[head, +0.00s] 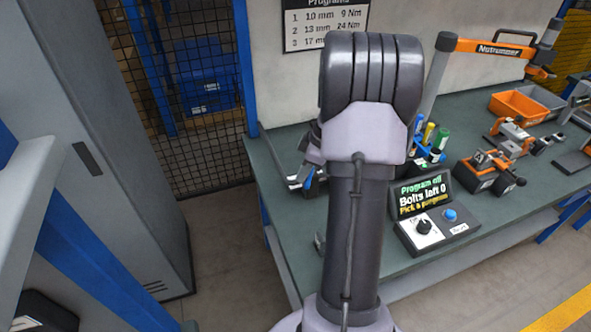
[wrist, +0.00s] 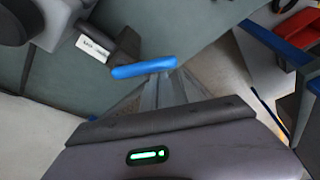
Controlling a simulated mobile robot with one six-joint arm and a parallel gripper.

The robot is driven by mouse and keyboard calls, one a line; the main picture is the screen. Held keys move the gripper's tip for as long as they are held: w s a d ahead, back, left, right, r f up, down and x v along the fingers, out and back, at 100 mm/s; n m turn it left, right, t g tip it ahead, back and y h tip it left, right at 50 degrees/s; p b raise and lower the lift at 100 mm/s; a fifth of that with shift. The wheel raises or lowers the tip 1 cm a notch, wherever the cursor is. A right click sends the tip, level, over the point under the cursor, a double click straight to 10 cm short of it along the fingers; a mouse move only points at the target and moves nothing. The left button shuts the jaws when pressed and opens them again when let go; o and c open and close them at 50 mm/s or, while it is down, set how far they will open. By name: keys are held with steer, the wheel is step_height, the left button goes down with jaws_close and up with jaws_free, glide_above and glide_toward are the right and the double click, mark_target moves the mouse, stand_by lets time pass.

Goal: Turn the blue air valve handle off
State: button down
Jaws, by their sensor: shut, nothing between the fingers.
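The blue air valve handle (wrist: 143,67) shows in the wrist view as a short bar lying nearly level across the picture. It joins a dark valve body (wrist: 122,45) with a white label beside it. My gripper (wrist: 168,78) is shut and empty, its fingertips close to the handle's right end. Whether they touch it I cannot tell. In the head view a small blue piece that looks like the handle (head: 308,179) shows at the bench's left end, just left of my arm. My arm hides most of the gripper there.
The green bench top (head: 285,235) carries a control box with a screen (head: 422,195), marker pens (head: 428,135) and an orange bin (head: 520,105) to the right. A grey cabinet (head: 110,170) stands on the left. Open floor (head: 225,240) lies between the cabinet and bench.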

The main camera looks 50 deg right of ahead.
steer(key=shift+s+d+r+n+y+p, duration=0.15)
steer(key=shift+s+n+y+p, duration=0.25)
steer(key=shift+n, duration=0.5)
steer(key=shift+s+d+p, duration=0.35)
steer(key=shift+s+d, duration=0.15)
steer(key=shift+s, duration=0.35)
steer(key=shift+s+d+f, duration=0.15)
steer(key=shift+f, duration=0.05)
